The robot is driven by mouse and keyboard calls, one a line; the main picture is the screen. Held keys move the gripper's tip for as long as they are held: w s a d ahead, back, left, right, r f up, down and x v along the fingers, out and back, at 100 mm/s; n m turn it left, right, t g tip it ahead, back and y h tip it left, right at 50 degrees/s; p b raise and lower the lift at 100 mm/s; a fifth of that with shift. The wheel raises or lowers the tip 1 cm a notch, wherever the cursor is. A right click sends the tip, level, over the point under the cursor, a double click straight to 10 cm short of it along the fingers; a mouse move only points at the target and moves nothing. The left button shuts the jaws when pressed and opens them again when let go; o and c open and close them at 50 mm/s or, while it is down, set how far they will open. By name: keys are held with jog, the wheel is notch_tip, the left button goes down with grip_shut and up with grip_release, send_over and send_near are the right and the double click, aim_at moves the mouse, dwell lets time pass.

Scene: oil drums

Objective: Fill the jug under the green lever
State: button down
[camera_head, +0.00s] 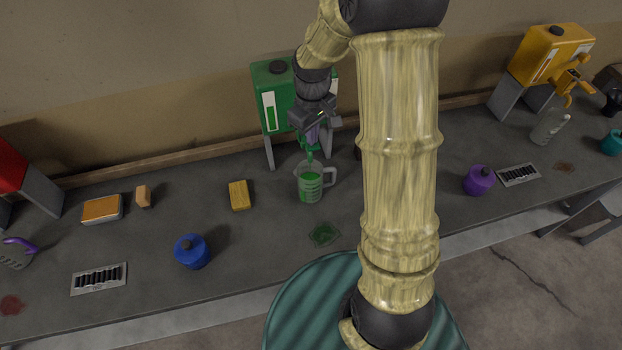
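A clear jug (309,184) with a handle on its right stands upright on the bench below the green drum (272,98). Green liquid shows inside the jug, up to a good part of its height. The green tap or spout (310,155) is just above the jug's mouth; I cannot tell whether liquid is running from it. My gripper (313,134) points down in front of the drum, at the tap and above the jug. The green lever is mostly hidden by my gripper, and I cannot tell whether they touch. The fingers are too small and covered to judge.
A green stain (324,234) lies in front of the jug. A yellow sponge (239,195) and a blue canister (191,252) stand left, a purple canister (479,180) right. A yellow drum (550,55) with a clear vessel (549,126) is far right, a red drum (10,168) far left.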

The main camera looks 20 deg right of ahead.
jog(key=shift+r+p, duration=1.3)
jog(key=shift+r, duration=0.6)
jog(key=shift+f, duration=0.1)
jog(key=shift+s+b, duration=0.45)
jog(key=shift+s, duration=0.05)
jog(key=s+f+m+t+b, duration=0.1)
jog(key=s+m+b, duration=0.4)
jog(key=s, duration=0.8)
jog(key=shift+s+f+m+t, duration=0.15)
jog(key=shift+f+m+t, duration=0.3)
jog(key=shift+t, duration=0.35)
